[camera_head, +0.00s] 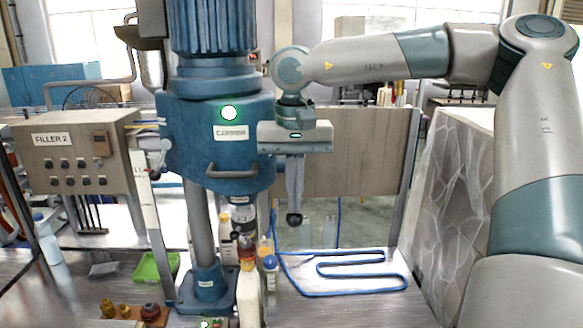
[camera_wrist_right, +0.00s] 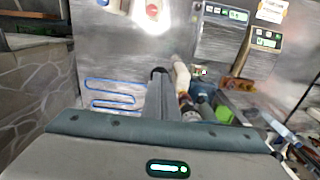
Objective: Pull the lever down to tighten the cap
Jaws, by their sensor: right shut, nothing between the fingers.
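A blue capping machine (camera_head: 215,140) stands left of centre, with a grey bar handle (camera_head: 232,171) across its front. My right gripper (camera_head: 294,212) points down just right of the machine head, fingers shut and empty. A dark round end shows at the fingertips; I cannot tell whether it is a lever knob or part of the fingers. In the right wrist view the shut fingers (camera_wrist_right: 158,78) also end in this dark shape. A cream bottle (camera_head: 249,298) stands in front of the machine; its cap is hard to make out. My left gripper is out of view.
A blue hose (camera_head: 345,290) lies looped on the metal table (camera_head: 370,312). Small bottles (camera_head: 270,275) stand close to the machine's column. A green tray (camera_head: 155,267) and brass fittings (camera_head: 108,308) are at the left. A control box (camera_head: 75,160) stands behind them.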

